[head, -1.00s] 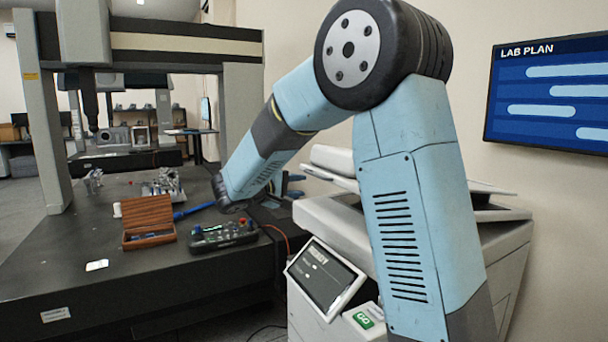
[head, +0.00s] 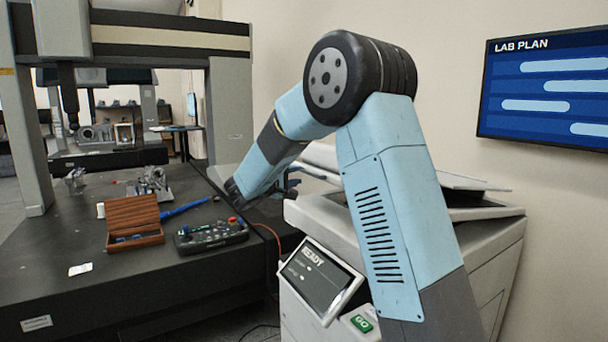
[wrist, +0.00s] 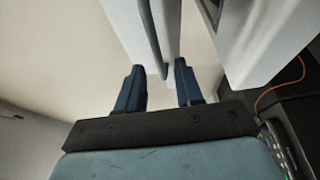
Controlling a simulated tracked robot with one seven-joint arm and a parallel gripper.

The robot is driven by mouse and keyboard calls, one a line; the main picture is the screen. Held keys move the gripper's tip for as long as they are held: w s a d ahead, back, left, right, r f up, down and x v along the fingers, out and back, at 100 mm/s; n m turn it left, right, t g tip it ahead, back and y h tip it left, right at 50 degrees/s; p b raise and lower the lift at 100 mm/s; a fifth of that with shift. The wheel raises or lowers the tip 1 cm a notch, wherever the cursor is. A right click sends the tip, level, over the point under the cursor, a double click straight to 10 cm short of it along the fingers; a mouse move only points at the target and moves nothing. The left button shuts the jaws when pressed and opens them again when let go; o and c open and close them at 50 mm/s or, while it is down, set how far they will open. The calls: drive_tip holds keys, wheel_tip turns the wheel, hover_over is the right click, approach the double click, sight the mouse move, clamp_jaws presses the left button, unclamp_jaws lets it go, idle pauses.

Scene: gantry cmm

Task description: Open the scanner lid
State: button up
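The scanner (head: 320,222) is a bulky off-white machine right of the black table, with a tilted screen reading READY (head: 322,277) and a green GO button (head: 362,323). A pale lid-like slab (head: 320,156) shows on its top, mostly hidden behind my arm. In the wrist view, a white panel (wrist: 125,22) with a grey handle-like bar (wrist: 152,42) lies ahead of my gripper (wrist: 157,75). Its two dark blue fingers are apart. The bar's end shows in the gap between them; I cannot tell whether they touch it. In the head view the fingers are mostly hidden.
A black table (head: 60,240) under a grey gantry (head: 232,115) stands left. On it are an open wooden box (head: 133,222), a control pendant (head: 210,236) and metal parts (head: 152,181). An orange cable (head: 272,240) hangs between table and scanner. A wall screen (head: 545,90) is right.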

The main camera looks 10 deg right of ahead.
sight(304, 172)
drive_tip(key=shift+x, duration=2)
clamp_jaws()
drive_tip(key=shift+d, duration=0.15)
